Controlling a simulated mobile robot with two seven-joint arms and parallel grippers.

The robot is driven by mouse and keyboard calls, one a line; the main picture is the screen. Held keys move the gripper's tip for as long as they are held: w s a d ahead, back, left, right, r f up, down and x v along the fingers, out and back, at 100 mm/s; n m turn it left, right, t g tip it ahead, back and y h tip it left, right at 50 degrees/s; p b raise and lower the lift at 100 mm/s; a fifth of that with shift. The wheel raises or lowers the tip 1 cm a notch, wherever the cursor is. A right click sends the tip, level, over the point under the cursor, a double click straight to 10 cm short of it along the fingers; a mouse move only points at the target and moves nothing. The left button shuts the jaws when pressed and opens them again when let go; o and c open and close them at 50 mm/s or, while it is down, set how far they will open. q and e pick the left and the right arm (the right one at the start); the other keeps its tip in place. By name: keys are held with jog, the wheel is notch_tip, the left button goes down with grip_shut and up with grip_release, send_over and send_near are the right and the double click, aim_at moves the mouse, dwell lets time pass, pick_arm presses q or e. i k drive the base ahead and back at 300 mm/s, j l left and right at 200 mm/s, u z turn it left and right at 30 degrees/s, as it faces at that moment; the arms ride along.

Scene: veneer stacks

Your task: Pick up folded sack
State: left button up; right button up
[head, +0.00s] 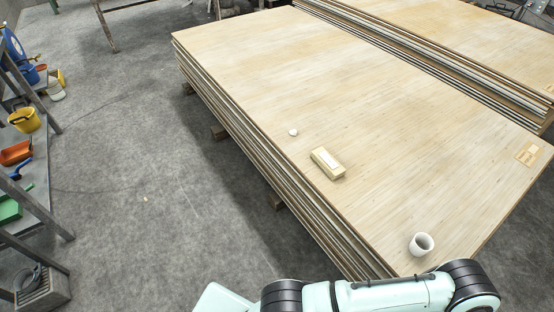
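A small cream oblong bundle with a pale patch on top (327,163) lies on the near stack of veneer sheets (330,80), close to its left edge. It may be the folded sack, but I cannot tell for sure at this size. Nothing touches it. Part of my own arm crosses the bottom of the head view, below the stack's near corner. Neither of my grippers is visible, so their fingers are out of frame.
A white cup (421,244) stands near the stack's near corner. A small white round object (293,132) lies behind the bundle. A second veneer stack (440,35) stands behind. Shelving with a yellow bucket (25,120) is at left. The grey floor (130,190) between is mostly clear.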

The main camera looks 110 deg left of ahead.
aim_at(331, 165)
jog(key=u, duration=3.3)
